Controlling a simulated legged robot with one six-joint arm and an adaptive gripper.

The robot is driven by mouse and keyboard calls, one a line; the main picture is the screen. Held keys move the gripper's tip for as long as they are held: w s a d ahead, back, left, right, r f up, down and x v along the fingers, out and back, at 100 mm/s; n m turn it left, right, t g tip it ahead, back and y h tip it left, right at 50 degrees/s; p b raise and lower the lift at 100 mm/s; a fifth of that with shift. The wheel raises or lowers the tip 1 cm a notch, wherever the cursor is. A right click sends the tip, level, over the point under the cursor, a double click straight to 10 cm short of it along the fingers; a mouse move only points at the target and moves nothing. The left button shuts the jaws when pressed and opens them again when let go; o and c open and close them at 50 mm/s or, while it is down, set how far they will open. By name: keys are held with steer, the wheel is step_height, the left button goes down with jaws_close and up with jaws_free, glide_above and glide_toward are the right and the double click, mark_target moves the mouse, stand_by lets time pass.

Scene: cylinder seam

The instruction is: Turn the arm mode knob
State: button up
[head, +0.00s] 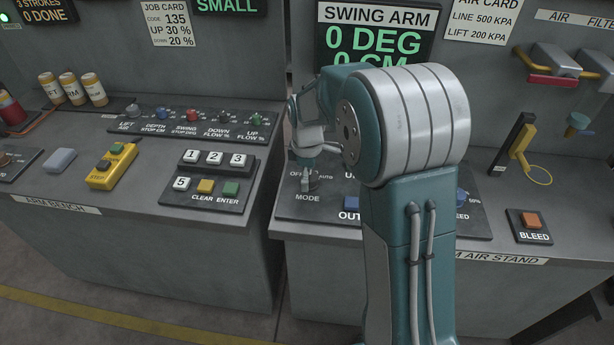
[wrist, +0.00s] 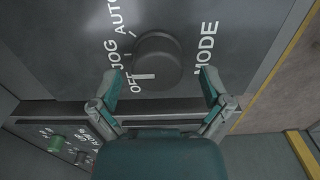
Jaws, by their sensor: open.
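The arm mode knob (wrist: 157,60) is a round dark knob with a white pointer mark, on a dark panel with the labels OFF, JOG, AUTO and MODE. In the wrist view its pointer lies nearest the OFF label. My gripper (wrist: 157,80) is open, with one finger to each side of the knob's lower part. I cannot tell whether either finger touches it. In the head view the knob (head: 314,182) is partly hidden by my gripper (head: 307,184), which points down at the mode panel (head: 325,210).
My arm hides the middle of the arm stand panel. A blue knob (head: 462,198) and an orange BLEED button (head: 531,219) are to the right. A number keypad (head: 213,180) and a row of small knobs (head: 190,116) are on the left bench.

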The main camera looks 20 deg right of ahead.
steer(key=shift+d+f, duration=0.25)
steer(key=shift+d, duration=0.3)
steer(key=shift+c, duration=0.7)
steer(key=c, duration=1)
steer(key=shift+a, duration=0.2)
steer(key=shift+c, duration=0.2)
steer(key=shift+m, duration=0.3)
steer(key=m, duration=0.8)
steer(key=shift+m, duration=0.3)
